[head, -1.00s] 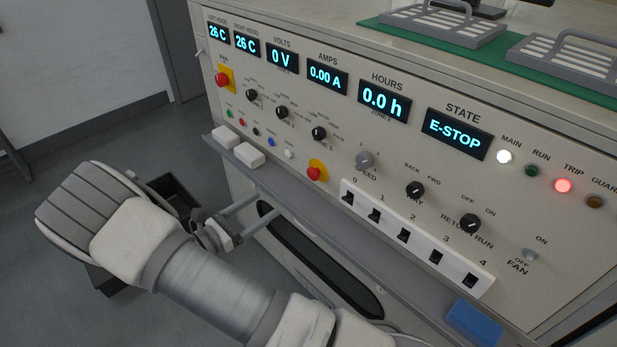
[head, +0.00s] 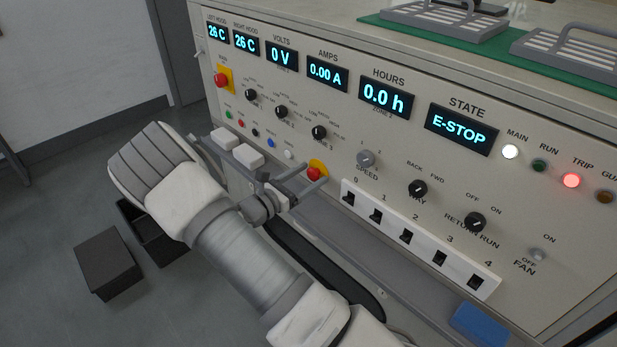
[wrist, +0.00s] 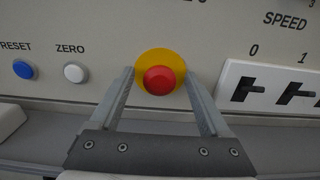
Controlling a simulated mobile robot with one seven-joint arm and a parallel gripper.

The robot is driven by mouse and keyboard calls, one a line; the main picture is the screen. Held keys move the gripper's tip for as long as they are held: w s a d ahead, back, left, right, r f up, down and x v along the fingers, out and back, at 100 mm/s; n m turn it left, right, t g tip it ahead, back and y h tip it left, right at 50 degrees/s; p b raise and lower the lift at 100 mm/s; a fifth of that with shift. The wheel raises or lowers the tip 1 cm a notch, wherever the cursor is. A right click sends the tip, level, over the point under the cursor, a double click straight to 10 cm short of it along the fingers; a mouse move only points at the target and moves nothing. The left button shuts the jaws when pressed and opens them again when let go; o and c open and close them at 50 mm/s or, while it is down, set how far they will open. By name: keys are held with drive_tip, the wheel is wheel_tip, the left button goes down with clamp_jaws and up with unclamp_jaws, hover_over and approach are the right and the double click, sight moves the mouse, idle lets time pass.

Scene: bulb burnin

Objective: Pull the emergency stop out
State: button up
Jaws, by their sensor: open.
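The emergency stop is a red mushroom button (head: 314,174) on a yellow round plate, low on the panel between the white push button and the switch strip. In the wrist view the red button (wrist: 160,80) sits centred between my two fingers, with the yellow plate behind it. My gripper (head: 308,178) is open, its fingers reaching toward the panel on either side of the button. No contact with the button shows. The state display (head: 460,129) reads E-STOP, and the red trip lamp (head: 571,180) is lit.
A second red button (head: 221,81) on a yellow square plate is at the panel's upper left. A white strip of black switches (head: 406,236) is right of my gripper. Blue (wrist: 25,69) and white (wrist: 74,72) buttons are to its left. A grey ledge (head: 330,222) runs below.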

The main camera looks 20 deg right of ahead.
clamp_jaws()
idle(0.4)
idle(1.0)
